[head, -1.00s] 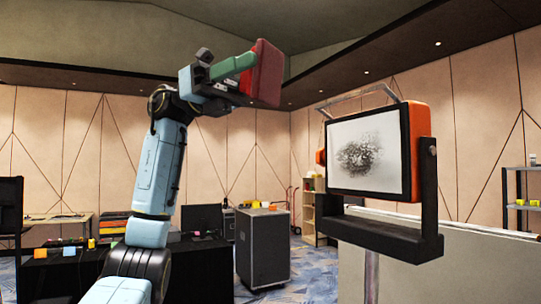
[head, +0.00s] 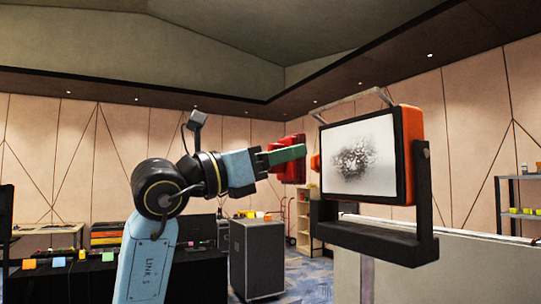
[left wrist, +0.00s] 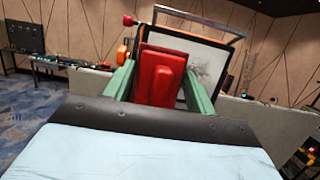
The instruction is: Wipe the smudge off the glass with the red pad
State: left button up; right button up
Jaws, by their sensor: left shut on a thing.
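The glass (head: 345,176) is a pale panel in a black-edged orange lamp housing, with a dark speckled smudge (head: 354,160) around its middle. The glass also shows in the left wrist view (left wrist: 201,53), partly hidden behind the red pad. My left gripper (head: 291,155) has green fingers and is shut on the red pad (head: 296,173), just left of the glass in the head view. In the left wrist view the pad (left wrist: 158,80) sits between the two fingers. I cannot tell the exact gap between pad and glass. My right gripper is not in view.
The lamp hangs in a black bracket (head: 375,240) above a pale partition (head: 460,262). A grey wheeled case (head: 257,258) stands behind my arm. A black-draped table (head: 75,280) with small coloured items is at the left. A shelf (head: 517,208) is at the right.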

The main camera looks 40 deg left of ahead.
aim_at(331, 152)
pick_arm(q)
jog(key=shift+w+d+p, duration=0.35)
jog(key=shift+w, duration=0.55)
jog(key=shift+w+d+p, duration=0.4)
jog(key=shift+w, duration=0.45)
jog(key=shift+w+d+p, duration=0.35)
jog(key=shift+w, duration=0.55)
jog(key=shift+w+d, duration=0.35)
jog(key=shift+w, duration=0.55)
